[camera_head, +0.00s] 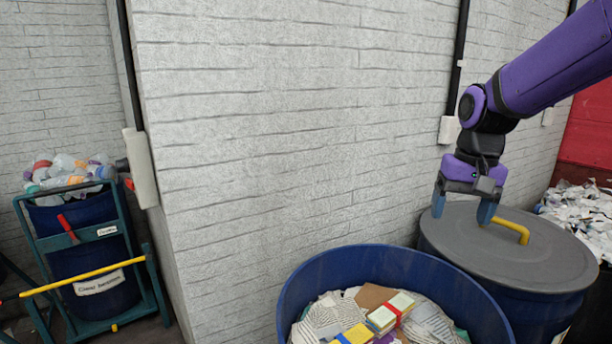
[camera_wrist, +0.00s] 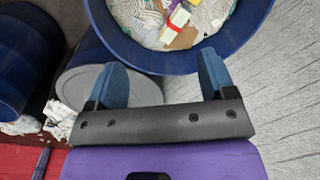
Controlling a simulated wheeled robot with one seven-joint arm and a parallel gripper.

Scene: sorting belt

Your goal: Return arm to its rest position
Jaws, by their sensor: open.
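My purple arm reaches in from the upper right in the head view. My gripper (camera_head: 463,206) points down with its two blue fingers apart and nothing between them. It is over the left part of a grey round lid (camera_head: 470,240) with a yellow handle (camera_head: 512,226), which lies on a dark blue barrel (camera_head: 545,305). I cannot tell whether the fingertips touch the lid. In the wrist view, my gripper's open fingers (camera_wrist: 162,80) also show empty, with part of the grey lid (camera_wrist: 85,88) behind the left finger.
An open blue bin (camera_head: 385,262) of paper and small bundles stands left of the lidded barrel. Shredded paper (camera_head: 585,215) is heaped at the right. A brick wall (camera_head: 290,130) rises behind. At the far left, a frame (camera_head: 38,255) holds a barrel of plastic bottles (camera_head: 68,170).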

